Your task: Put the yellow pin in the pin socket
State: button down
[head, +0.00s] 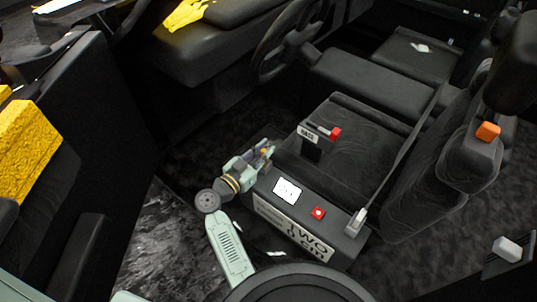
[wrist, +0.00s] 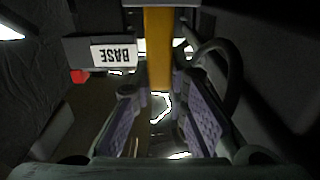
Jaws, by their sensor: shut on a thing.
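My gripper (head: 264,152) is at the near left corner of the passenger seat, beside the box with the large lettering. In the wrist view its two purple-padded fingers (wrist: 160,115) are closed in on the yellow pin (wrist: 158,48), a flat-looking yellow bar between them. A dark grey piece crosses the pin's far end; I cannot tell whether it touches it. Only a small yellow-orange bit of the pin (head: 265,152) shows in the head view. I cannot make out the pin socket with certainty in either view.
The lettered box (head: 290,226) carries a white card (head: 287,191) and red button (head: 318,212).

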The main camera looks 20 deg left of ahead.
dwell(0.3)
jog(key=shift+f, duration=0.15)
jog(key=c, duration=1.6)
grip_release()
jog(key=shift+a, duration=0.1)
jog(key=b+v, duration=0.1)
jog(key=v, duration=1.1)
jog(key=shift+r, duration=0.25)
